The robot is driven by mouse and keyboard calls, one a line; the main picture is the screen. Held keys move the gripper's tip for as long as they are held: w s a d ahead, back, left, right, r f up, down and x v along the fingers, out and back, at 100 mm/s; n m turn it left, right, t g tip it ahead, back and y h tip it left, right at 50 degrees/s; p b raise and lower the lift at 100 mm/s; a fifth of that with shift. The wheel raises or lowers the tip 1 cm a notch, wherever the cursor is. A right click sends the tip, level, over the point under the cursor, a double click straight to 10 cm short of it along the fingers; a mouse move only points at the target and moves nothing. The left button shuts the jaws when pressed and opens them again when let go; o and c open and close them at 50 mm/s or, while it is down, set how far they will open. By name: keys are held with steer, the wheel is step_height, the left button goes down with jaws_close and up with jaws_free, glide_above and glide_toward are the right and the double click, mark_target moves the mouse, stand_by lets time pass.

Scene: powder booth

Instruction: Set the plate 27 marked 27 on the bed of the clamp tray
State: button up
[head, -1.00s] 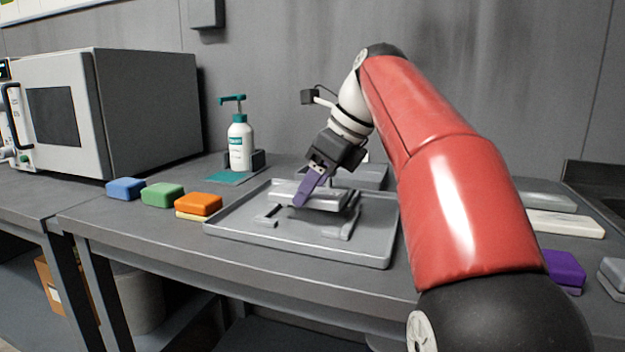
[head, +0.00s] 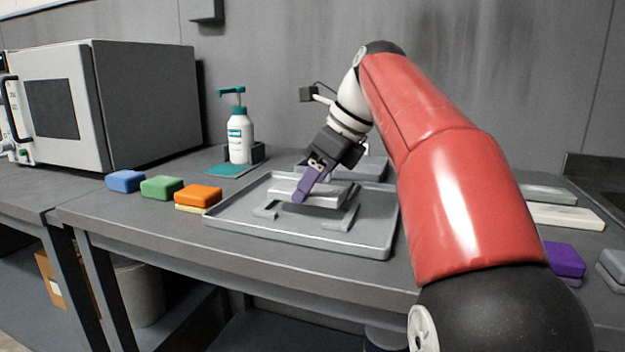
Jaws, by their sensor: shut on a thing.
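My gripper (head: 308,184), with a purple finger facing the camera, is shut on a flat grey metal plate (head: 335,196). The plate is over the grey clamp tray (head: 235,222), inside its rim as seen from here. It looks roughly level. A thin gap seems to show under its near edge, but I cannot tell whether it touches the bed. No number can be read on it. Two small L-shaped grey brackets (head: 349,217) (head: 265,210) stand out on the tray's bed in front of the plate. The far part of the bed is hidden by plate and gripper.
Blue (head: 126,181), green (head: 161,187) and orange (head: 198,195) blocks lie left of the tray. A pump bottle (head: 239,138) stands behind. A grey oven (head: 110,105) is at left. A purple block (head: 563,260) and pale slabs (head: 565,216) lie at right, beyond my arm.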

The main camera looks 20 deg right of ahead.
steer(key=shift+f, duration=0.15)
steer(key=shift+f, duration=0.4)
steer(key=shift+f, duration=0.7)
stand_by(1.1)
steer(key=o, duration=1.4)
steer(key=shift+c, duration=0.2)
